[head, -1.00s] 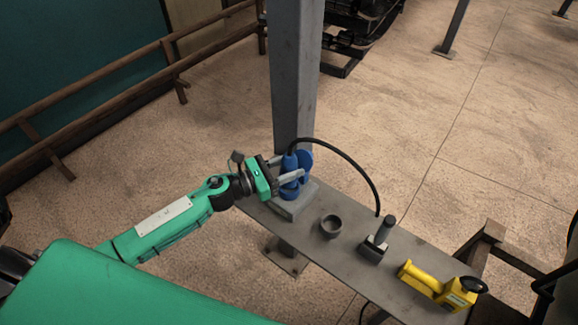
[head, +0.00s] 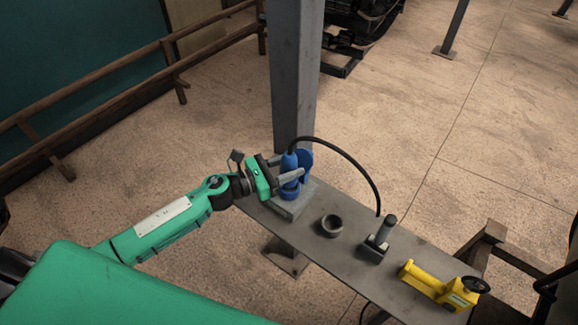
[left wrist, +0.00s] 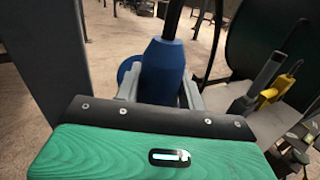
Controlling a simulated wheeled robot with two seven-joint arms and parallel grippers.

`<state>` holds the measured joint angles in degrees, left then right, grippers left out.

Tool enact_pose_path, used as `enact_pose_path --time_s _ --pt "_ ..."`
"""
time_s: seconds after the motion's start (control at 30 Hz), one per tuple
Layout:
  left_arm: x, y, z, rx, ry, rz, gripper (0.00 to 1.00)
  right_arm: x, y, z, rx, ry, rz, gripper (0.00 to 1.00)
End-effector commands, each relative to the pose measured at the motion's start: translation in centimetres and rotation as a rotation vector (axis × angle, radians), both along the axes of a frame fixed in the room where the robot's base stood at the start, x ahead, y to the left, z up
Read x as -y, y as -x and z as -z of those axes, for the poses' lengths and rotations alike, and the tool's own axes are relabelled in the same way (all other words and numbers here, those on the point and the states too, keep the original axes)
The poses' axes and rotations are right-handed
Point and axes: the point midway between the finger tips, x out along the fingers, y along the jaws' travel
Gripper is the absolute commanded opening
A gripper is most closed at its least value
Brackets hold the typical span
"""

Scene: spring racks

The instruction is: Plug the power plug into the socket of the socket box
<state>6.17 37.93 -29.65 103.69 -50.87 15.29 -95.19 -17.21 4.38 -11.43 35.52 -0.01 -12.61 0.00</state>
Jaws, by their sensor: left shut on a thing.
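The blue power plug (head: 289,163) with a black cable stands upright at the left end of the grey shelf. My left gripper (head: 296,178) is shut on it from the left. In the left wrist view the plug (left wrist: 162,72) sits between the two grey fingers, its cable rising from the top. The socket box (head: 289,208) is a grey block with a blue socket directly below the plug; a round blue lid (head: 305,158) stands up behind. The plug is in line with the socket, but the fingers partly hide the joint, so I cannot tell how deep it sits. My right gripper is not in view.
On the shelf (head: 346,252) to the right are a dark ring-shaped cup (head: 331,225), a black-handled tool on a block (head: 378,240) and a yellow device (head: 440,285). A grey post (head: 296,80) stands right behind the socket box. The cable arches over to the right.

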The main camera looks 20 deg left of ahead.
Motion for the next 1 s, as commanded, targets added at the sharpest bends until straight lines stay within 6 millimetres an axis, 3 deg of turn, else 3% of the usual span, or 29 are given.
enact_pose_path --time_s 1.0 --pt "0.0 -0.02 0.15 0.001 -0.001 0.0 0.13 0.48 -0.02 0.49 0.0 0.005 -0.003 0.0"
